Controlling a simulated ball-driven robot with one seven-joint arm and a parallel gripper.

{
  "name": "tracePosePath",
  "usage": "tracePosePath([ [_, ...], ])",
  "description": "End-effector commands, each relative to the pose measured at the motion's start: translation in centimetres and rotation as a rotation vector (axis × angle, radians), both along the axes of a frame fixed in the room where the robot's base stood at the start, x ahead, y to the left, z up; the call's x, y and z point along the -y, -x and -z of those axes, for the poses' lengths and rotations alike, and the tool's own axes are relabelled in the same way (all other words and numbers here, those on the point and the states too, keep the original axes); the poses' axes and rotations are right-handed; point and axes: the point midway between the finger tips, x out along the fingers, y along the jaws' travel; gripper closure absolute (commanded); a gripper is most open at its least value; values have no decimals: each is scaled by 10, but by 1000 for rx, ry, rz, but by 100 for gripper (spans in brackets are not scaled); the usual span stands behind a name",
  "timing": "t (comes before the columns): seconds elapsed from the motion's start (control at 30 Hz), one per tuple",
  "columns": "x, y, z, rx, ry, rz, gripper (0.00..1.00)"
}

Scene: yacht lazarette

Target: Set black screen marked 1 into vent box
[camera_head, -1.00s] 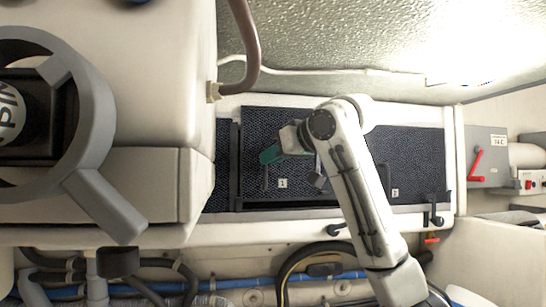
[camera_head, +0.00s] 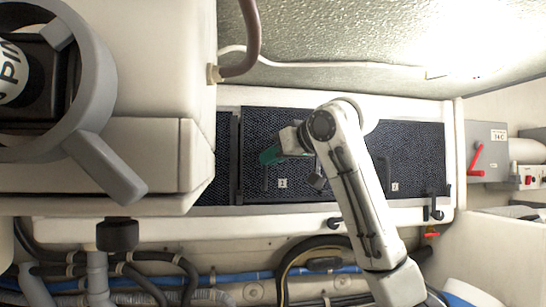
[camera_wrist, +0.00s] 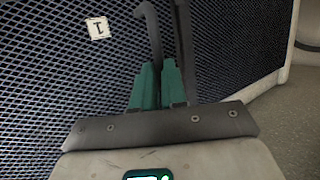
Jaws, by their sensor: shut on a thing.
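The black mesh screen marked 1 (camera_head: 258,130) stands at the left-middle of the cream vent box (camera_head: 290,222); its white label shows in the wrist view on the mesh (camera_wrist: 50,60). My gripper (camera_head: 270,155), with green fingers, is shut on the screen's dark upright handle (camera_wrist: 149,30); the handle runs down between the fingers (camera_wrist: 158,78). My arm hides the screen's right edge in the head view. I cannot tell whether the screen is flush in the box.
A second black screen (camera_head: 418,150) with a label and handle is at the right of the box. A dark mesh strip (camera_head: 222,160) lies left of screen 1. A dark latch knob (camera_head: 334,223) is on the lower ledge; another (camera_head: 437,213) is near the right end. A grey box with a red lever (camera_head: 476,158) stands further right.

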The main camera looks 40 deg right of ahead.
Motion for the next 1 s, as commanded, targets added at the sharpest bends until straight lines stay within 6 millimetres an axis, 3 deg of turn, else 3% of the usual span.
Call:
tracePosePath([
  [0.87, 0, 0, 15, 3, 2, -1, 100],
  [0.9, 0, 0, 14, 4, 2, -1, 86],
  [1.0, 0, 0, 14, 3, 2, -1, 76],
])
